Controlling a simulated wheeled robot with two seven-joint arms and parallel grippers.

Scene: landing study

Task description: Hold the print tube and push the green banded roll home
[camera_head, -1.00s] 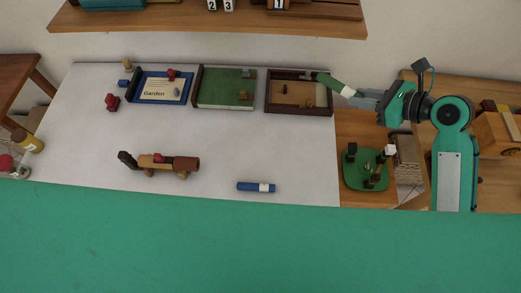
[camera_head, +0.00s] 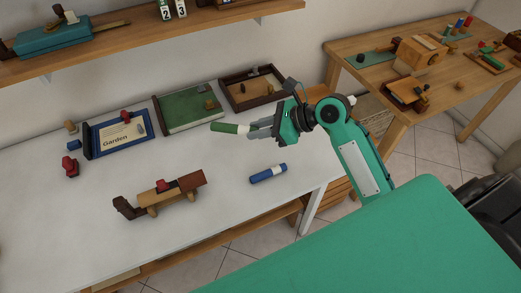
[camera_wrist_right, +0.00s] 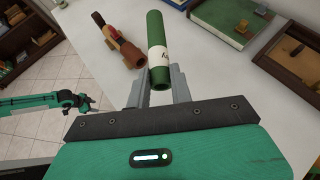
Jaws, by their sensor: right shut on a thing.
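The green banded roll (camera_head: 226,128), with a white band, is in my right gripper (camera_head: 262,129), held above the white table. In the right wrist view the roll (camera_wrist_right: 156,28) points away between the two grey fingers, its near end by the fingertips. The print tube seems to be the brown tube (camera_head: 191,180) on a wooden stand with a red piece, at the table's front left; it also shows in the right wrist view (camera_wrist_right: 132,53). The roll is apart from it. My left gripper (camera_wrist_right: 85,101) shows small at the left of the right wrist view; its jaws are unclear.
Along the back stand a blue Garden frame (camera_head: 98,150), a green box (camera_head: 187,118) and a brown tray (camera_head: 232,104). The table's middle is clear. A second wooden table (camera_head: 345,47) stands at right.

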